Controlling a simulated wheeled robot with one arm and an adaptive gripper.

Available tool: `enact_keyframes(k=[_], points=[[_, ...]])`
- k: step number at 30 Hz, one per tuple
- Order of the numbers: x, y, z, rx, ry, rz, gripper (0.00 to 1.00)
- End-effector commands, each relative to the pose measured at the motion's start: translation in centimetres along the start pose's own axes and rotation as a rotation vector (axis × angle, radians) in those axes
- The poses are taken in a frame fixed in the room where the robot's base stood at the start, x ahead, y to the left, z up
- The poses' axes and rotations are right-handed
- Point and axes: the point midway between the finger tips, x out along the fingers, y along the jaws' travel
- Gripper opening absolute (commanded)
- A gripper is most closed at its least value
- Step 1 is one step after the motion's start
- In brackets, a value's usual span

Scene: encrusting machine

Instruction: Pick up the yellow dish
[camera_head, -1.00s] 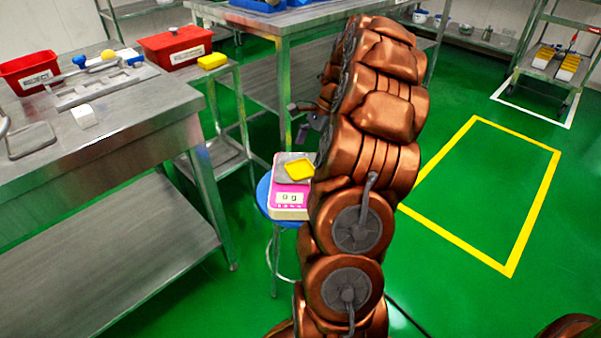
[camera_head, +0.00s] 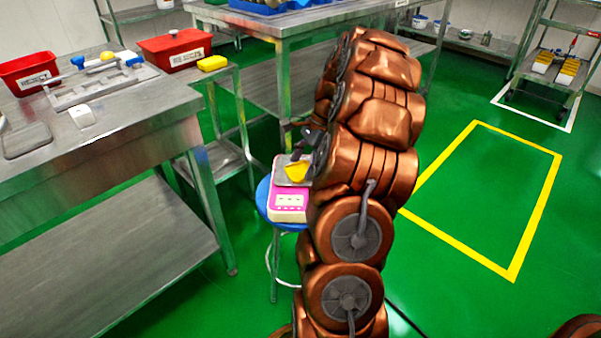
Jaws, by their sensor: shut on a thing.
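The yellow dish (camera_head: 295,172) is at the pink and white scale (camera_head: 289,200), over its grey weighing plate. The scale stands on a blue round stool (camera_head: 263,198). My gripper (camera_head: 298,157) is down at the dish and shut on it. The dish looks tilted, and its right part is hidden by my gripper and arm. I cannot tell whether it still touches the plate.
A steel table (camera_head: 130,118) at the left carries a red bin (camera_head: 28,72) and a grey tray. Green floor inside a yellow outline (camera_head: 490,200) is clear at the right.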

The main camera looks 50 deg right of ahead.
Motion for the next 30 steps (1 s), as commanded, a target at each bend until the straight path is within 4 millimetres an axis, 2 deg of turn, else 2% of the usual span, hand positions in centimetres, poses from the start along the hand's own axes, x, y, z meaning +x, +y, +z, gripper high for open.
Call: enact_keyframes(k=[11, 22, 30], points=[[-0.3, 0.0, 0.1, 0.000, 0.000, -0.001, 0.45], [-3.7, -0.1, 1.5, -0.001, 0.002, -0.004, 0.45], [-3.2, 1.8, 2.3, 0.000, -0.001, 0.002, 0.45]])
